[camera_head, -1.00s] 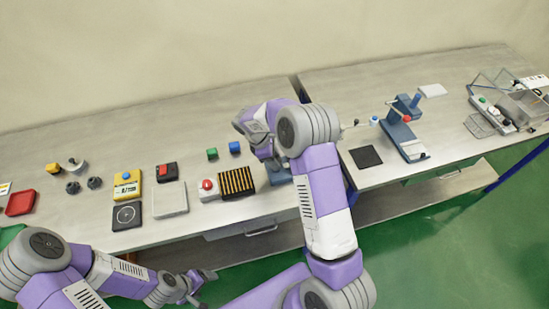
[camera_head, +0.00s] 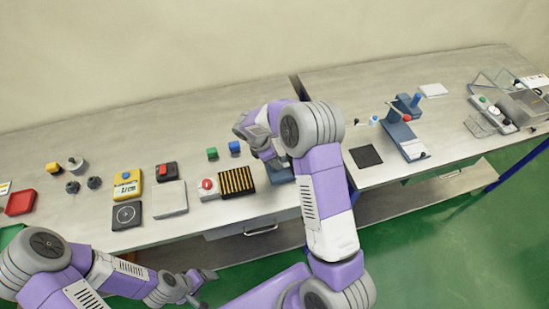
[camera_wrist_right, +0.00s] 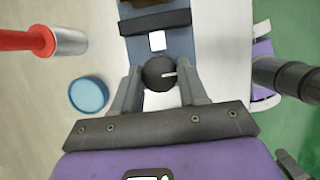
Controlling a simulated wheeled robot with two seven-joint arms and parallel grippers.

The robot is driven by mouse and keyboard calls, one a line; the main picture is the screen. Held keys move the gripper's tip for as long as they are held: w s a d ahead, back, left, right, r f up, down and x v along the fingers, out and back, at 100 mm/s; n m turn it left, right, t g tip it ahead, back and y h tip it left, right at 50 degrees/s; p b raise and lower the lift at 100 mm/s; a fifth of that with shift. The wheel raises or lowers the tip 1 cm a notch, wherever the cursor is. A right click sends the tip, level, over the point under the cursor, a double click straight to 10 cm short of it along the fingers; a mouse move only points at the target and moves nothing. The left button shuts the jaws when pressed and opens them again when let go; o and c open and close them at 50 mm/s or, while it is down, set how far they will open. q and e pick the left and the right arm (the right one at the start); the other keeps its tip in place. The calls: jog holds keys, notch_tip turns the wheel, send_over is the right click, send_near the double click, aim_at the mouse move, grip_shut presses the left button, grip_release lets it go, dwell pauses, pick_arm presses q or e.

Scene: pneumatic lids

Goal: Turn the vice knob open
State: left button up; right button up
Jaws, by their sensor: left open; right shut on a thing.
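The vice is a blue block (camera_head: 281,175) near the front edge of the left bench, mostly hidden by my right arm in the head view. In the right wrist view its blue body (camera_wrist_right: 158,48) shows with a dark jaw bar across it. My right gripper (camera_wrist_right: 161,80) is shut on the knob, one finger on each side. My left gripper (camera_head: 203,281) is open and empty, low in front of the bench, away from the vice.
A striped black-yellow block (camera_head: 237,181) and a box with a red knob (camera_head: 208,188) stand just left of the vice. The right wrist view shows a red-handled metal cylinder (camera_wrist_right: 55,40) and a blue disc (camera_wrist_right: 88,95) to the left. The bench edge is close.

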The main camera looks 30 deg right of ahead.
jog(key=o, duration=1.1)
jog(key=shift+c, duration=0.2)
jog(key=shift+r, duration=0.1)
jog(key=v, duration=0.7)
jog(key=shift+r, duration=0.2)
jog(key=shift+a, duration=0.1)
